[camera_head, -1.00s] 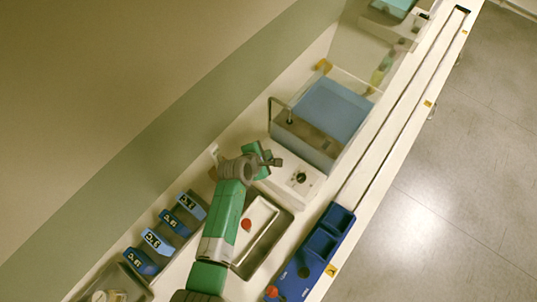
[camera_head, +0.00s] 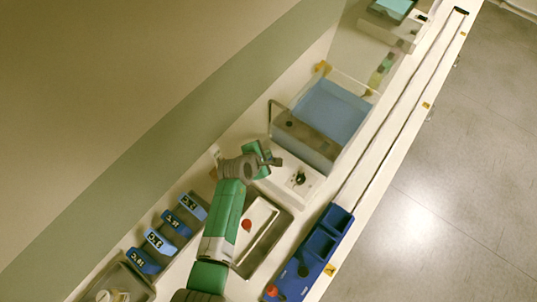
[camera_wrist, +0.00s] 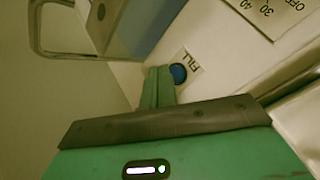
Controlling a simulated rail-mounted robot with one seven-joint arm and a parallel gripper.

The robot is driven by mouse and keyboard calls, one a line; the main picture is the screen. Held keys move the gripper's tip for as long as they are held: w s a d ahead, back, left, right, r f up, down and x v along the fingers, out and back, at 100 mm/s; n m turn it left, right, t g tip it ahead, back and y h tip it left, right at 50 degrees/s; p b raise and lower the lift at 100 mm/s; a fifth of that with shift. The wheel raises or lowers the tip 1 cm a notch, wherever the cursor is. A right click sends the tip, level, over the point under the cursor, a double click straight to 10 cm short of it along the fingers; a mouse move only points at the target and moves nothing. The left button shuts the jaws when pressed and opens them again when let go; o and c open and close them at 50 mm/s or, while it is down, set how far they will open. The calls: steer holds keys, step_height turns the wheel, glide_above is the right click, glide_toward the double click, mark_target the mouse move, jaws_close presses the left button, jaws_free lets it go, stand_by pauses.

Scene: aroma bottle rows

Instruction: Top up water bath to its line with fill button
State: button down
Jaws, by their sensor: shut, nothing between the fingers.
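The water bath (camera_head: 333,104) is a clear-walled tank with blue water, in the upper middle of the head view. A bent metal spout (camera_head: 270,112) stands at its near left corner. I cannot make out the level line. Its white control panel (camera_head: 287,180) has a dark dial. In the wrist view the round blue fill button (camera_wrist: 178,74) sits beside a "FILL" label. My gripper (camera_head: 268,160) is over the panel's left side, with its shut, empty fingers (camera_wrist: 159,84) just left of the button. I cannot tell whether they touch it.
A metal tray (camera_head: 262,235) with a red item lies beside my arm. A dark blue rack (camera_head: 322,245) stands at the bench's front edge. Several blue labelled holders (camera_head: 160,241) line the left side. A slotted rail (camera_head: 400,110) runs along the right.

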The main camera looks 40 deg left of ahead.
step_height(320, 180, up, 5)
steer(key=p, duration=0.5)
steer(key=shift+r, duration=0.1)
stand_by(0.5)
